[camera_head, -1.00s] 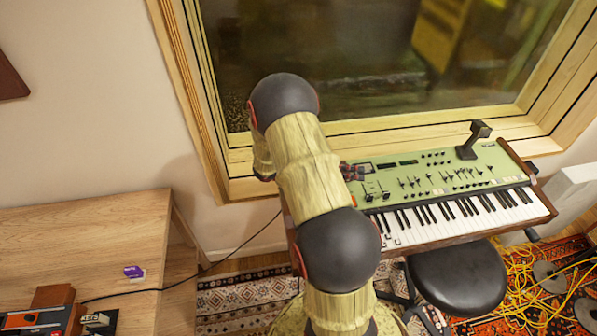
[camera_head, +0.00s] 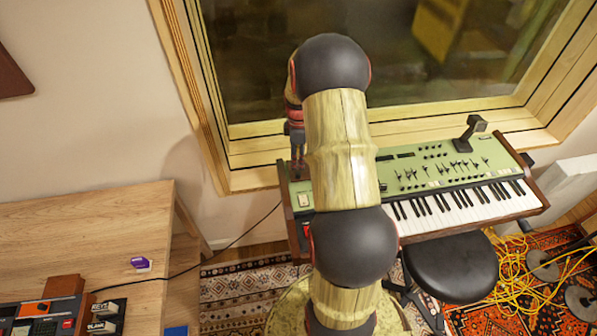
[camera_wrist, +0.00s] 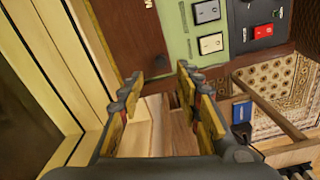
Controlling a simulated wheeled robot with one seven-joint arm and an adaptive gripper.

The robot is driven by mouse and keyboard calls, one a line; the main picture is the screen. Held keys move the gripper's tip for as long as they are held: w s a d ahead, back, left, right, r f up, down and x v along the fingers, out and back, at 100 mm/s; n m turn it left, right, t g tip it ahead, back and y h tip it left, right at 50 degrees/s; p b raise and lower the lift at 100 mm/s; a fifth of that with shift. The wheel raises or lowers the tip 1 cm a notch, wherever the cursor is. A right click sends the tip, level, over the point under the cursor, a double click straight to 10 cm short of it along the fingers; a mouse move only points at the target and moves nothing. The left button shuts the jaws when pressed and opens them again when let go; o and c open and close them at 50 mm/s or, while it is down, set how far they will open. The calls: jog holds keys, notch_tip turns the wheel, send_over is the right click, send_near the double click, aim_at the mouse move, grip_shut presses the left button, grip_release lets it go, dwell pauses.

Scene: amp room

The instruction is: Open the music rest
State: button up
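A green keyboard synthesizer (camera_head: 430,165) with dark wooden ends stands below the window. I cannot make out a music rest for certain; a dark angled piece (camera_head: 470,133) stands up at the back right of its panel. My gripper (camera_head: 298,168) is over the keyboard's left end, partly behind my arm. In the wrist view my gripper (camera_wrist: 158,84) is open, its fingers apart with nothing between them. Beyond the fingers, the brown wooden end (camera_wrist: 130,38) and the green panel with rocker switches (camera_wrist: 209,28) show. My arm hides part of the keyboard's left half.
The window frame (camera_head: 250,160) rises close behind the keyboard. A black stool (camera_head: 450,270) stands in front of it. A wooden desk (camera_head: 85,225) with boxes is at the left. Yellow cables (camera_head: 510,270) lie on the rug at the right.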

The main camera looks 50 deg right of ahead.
aim_at(298, 173)
notch_tip(298, 173, down, 8)
jog(key=shift+r+b, duration=0.25)
jog(key=shift+b, duration=0.6)
jog(key=c, duration=0.8)
grip_shut()
